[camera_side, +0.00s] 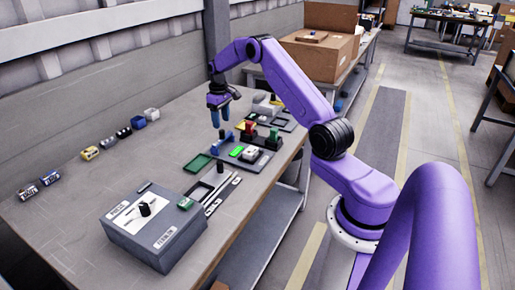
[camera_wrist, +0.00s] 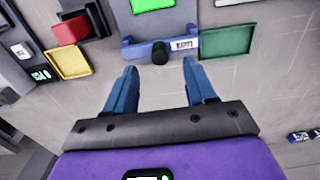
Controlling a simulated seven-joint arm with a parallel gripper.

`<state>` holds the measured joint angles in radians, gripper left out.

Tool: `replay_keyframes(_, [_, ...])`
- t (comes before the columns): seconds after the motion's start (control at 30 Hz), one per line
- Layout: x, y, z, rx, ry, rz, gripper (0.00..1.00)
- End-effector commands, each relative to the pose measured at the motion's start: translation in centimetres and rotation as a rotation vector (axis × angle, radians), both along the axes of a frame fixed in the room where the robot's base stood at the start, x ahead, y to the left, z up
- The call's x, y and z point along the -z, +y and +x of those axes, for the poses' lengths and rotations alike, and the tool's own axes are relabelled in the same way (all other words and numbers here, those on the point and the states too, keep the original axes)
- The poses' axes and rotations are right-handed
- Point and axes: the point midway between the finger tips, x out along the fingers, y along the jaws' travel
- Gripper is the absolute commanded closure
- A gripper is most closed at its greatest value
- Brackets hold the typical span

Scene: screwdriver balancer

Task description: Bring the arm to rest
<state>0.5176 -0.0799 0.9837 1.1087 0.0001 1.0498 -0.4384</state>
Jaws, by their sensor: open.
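My gripper (camera_side: 221,118) hangs above the bench with its two blue fingers pointing down. In the wrist view its fingers (camera_wrist: 160,80) are apart, with nothing between them. A blue holder (camera_wrist: 133,53) with a white label lies just beyond the fingertips, with a dark round-ended part (camera_wrist: 160,54) at its middle. The gripper is apart from it, above the bench. In the side view, the blue holder (camera_side: 226,139) sits below and slightly right of the fingers.
A green tray (camera_side: 198,163), a bright green display (camera_side: 237,151) and a red part (camera_side: 249,127) stand close below. A grey control box (camera_side: 155,225) with a black knob is at the front. The left bench surface is mostly clear.

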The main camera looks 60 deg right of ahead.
Motion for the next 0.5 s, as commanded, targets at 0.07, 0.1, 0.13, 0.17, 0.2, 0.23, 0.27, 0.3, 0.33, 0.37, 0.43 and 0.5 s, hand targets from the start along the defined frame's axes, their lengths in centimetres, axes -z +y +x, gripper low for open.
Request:
replay_keyframes(0.07, [0.0,0.0,0.0,0.000,0.000,0.000,0.45])
replay_keyframes(0.1, [0.0,0.1,0.0,-0.001,0.000,0.000,0.45])
replay_keyframes(0.13, [-0.1,0.2,0.1,-0.004,-0.001,0.000,0.45])
replay_keyframes(0.17, [-0.2,0.6,0.1,-0.009,-0.001,0.000,0.45])
replay_keyframes(0.2, [-0.5,1.2,0.2,-0.019,-0.001,0.000,0.45])
replay_keyframes(0.23, [-0.8,2.0,0.3,-0.031,-0.002,-0.001,0.45])
replay_keyframes(0.27, [-1.2,2.8,0.4,-0.044,-0.003,-0.001,0.45])
replay_keyframes(0.3, [-1.8,4.2,0.6,-0.066,-0.004,-0.002,0.45])
replay_keyframes(0.33, [-2.3,5.5,0.6,-0.085,-0.005,-0.002,0.45])
replay_keyframes(0.37, [-2.9,6.9,0.6,-0.106,-0.006,-0.002,0.45])
replay_keyframes(0.43, [-4.2,10.4,0.3,-0.160,-0.008,-0.002,0.45])
replay_keyframes(0.5, [-5.5,13.9,-0.5,-0.214,-0.010,-0.002,0.45])
